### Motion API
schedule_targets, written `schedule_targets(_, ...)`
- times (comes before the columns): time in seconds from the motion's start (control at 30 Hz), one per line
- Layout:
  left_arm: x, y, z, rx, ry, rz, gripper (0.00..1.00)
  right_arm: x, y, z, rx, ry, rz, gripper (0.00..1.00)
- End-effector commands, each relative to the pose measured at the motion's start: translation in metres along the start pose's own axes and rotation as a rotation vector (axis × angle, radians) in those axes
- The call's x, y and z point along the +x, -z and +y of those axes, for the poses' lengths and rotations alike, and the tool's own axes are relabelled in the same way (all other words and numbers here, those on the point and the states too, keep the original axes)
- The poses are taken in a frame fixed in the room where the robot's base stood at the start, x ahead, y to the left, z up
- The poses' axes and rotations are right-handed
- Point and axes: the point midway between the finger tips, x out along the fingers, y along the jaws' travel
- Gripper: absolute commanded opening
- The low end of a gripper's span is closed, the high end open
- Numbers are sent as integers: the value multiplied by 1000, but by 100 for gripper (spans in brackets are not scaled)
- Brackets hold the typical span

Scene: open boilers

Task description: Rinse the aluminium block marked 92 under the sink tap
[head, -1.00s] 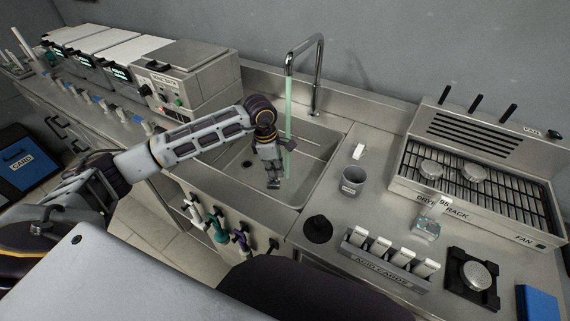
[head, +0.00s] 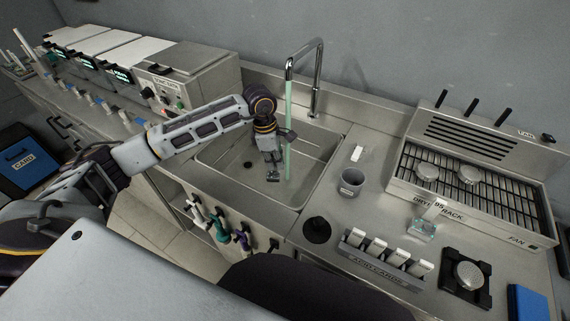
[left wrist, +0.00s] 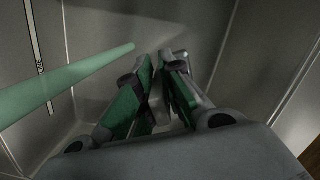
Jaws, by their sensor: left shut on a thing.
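The sink (head: 235,181) is in the middle of the head view. Its tap (head: 319,72) runs a straight greenish stream (head: 288,105) into the basin. My left gripper (head: 272,176) points down inside the basin, just left of the stream. It is shut on a small grey piece at its fingertips, apparently the aluminium block; its mark cannot be read. In the left wrist view the gripper's fingers (left wrist: 160,115) are close together and the held piece is mostly hidden. The stream (left wrist: 65,82) passes left of the fingers, apart from them. My right gripper is not in view.
Right of the sink are a grey cup (head: 351,182), a black round knob (head: 316,230), an acid cards rack (head: 380,263) and a drying rack (head: 475,212) with two round metal pieces. A black stand (head: 466,281) holds another. Boiler units (head: 185,77) line the left counter.

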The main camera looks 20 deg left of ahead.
Motion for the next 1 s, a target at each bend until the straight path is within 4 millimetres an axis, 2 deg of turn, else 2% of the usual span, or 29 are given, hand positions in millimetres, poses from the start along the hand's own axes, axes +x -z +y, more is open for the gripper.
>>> schedule_targets(1.0, -50, -8, 0, 1, -2, 0, 0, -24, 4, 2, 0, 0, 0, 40)
